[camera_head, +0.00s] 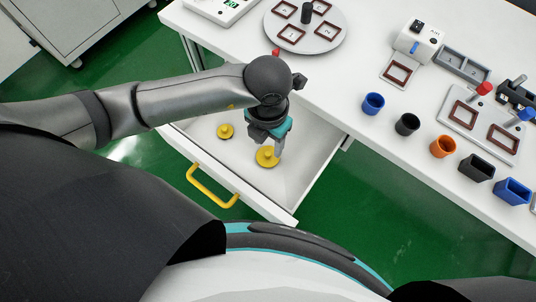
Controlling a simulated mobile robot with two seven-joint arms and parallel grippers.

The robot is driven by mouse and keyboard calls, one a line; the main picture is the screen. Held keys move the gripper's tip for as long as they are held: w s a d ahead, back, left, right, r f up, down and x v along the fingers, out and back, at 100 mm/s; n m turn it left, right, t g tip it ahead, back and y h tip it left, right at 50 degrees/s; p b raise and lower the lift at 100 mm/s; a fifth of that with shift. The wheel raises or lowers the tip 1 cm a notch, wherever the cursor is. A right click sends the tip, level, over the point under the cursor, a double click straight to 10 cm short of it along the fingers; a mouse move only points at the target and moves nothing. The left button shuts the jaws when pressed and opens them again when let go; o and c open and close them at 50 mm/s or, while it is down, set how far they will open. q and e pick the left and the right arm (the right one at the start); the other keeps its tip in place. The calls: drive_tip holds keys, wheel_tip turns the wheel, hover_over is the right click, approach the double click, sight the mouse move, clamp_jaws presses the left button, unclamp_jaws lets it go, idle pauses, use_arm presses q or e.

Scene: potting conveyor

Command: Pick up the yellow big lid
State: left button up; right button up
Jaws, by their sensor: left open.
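Inside the open white drawer (220,170) lie yellow knobbed lids. The bigger yellow lid (266,158) lies in the middle of the drawer. A smaller yellow lid (225,131) lies to its left and farther back, and another yellow bit shows near the back, mostly hidden by my arm. My left gripper (273,146) reaches down into the drawer from above. Its fingers are open, with one fingertip close by the big lid's knob. I cannot tell whether it touches the lid. My right gripper is not in view.
The drawer has a yellow handle (212,187) at its front. On the white table stand a round tray (318,44), a blue cup (373,103), a black cup (407,124), an orange cup (443,146) and other fixtures. The green floor is clear at the right front.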

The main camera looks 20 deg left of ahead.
sight(268, 153)
use_arm(q)
wheel_tip(268, 153, down, 4)
drive_tip(key=shift+w+f+b, duration=0.1)
drive_tip(key=shift+b, duration=0.6)
drive_tip(key=shift+f, duration=0.6)
drive_tip(key=c, duration=0.3)
clamp_jaws()
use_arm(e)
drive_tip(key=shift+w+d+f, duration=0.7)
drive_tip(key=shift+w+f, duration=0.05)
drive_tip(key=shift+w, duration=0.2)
